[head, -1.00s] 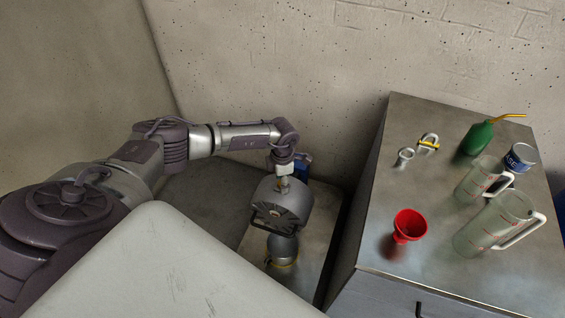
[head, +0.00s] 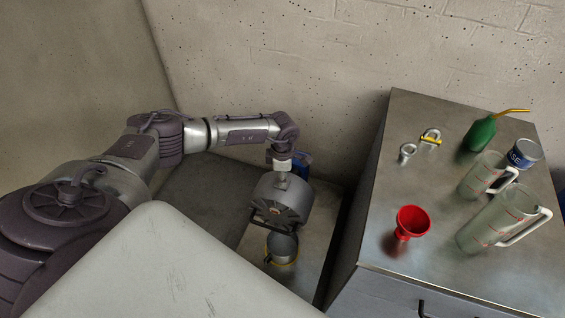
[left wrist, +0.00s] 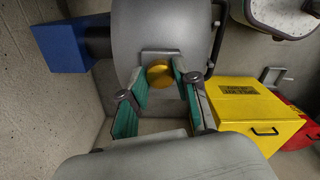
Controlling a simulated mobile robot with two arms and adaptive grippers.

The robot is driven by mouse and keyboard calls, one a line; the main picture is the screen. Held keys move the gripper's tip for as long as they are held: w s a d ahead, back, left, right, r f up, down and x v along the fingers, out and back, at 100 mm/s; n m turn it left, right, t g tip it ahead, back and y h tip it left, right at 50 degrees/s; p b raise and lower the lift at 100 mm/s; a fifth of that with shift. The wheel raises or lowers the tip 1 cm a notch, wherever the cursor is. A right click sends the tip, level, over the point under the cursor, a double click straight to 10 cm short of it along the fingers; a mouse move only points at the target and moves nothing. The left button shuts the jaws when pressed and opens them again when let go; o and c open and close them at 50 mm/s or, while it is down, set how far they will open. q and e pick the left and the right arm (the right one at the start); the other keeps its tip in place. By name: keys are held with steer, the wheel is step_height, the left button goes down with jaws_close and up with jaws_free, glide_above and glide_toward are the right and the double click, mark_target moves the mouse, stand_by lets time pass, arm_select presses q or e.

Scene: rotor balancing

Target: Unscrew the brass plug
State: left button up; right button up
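The brass plug (left wrist: 160,73) is a round golden disc on the flat boss of a grey rounded housing (left wrist: 130,30). The plug is hidden there. My right gripper is not in view.
A metal cabinet (head: 375,210) on the right holds a red funnel (head: 411,221), two clear jugs, a green oil can (head: 479,134), a blue-labelled tin and small metal parts. Yellow (left wrist: 250,115) and red boxes show in the left wrist view. The wall is close behind.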

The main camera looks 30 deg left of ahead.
arm_select(q)
jaws_close()
steer(key=n+p, duration=0.1)
steer(key=n, duration=0.1)
steer(key=shift+r+n, duration=0.15)
steer(key=shift+n, duration=0.25)
steer(key=n+p, duration=0.2)
steer(key=n, duration=0.3)
steer(key=shift+p, duration=0.3)
steer(key=n+p, duration=0.1)
steer(key=n, duration=0.3)
steer(key=shift+p, duration=0.3)
steer(key=n+p, duration=0.1)
steer(key=n, duration=0.2)
steer(key=shift+s+n+p, duration=0.1)
steer(key=shift+n+p, duration=0.2)
steer(key=shift+p, duration=0.05)
steer(key=shift+n+p, duration=0.4)
steer(key=shift+n, duration=0.8)
steer(key=shift+n, duration=0.3)
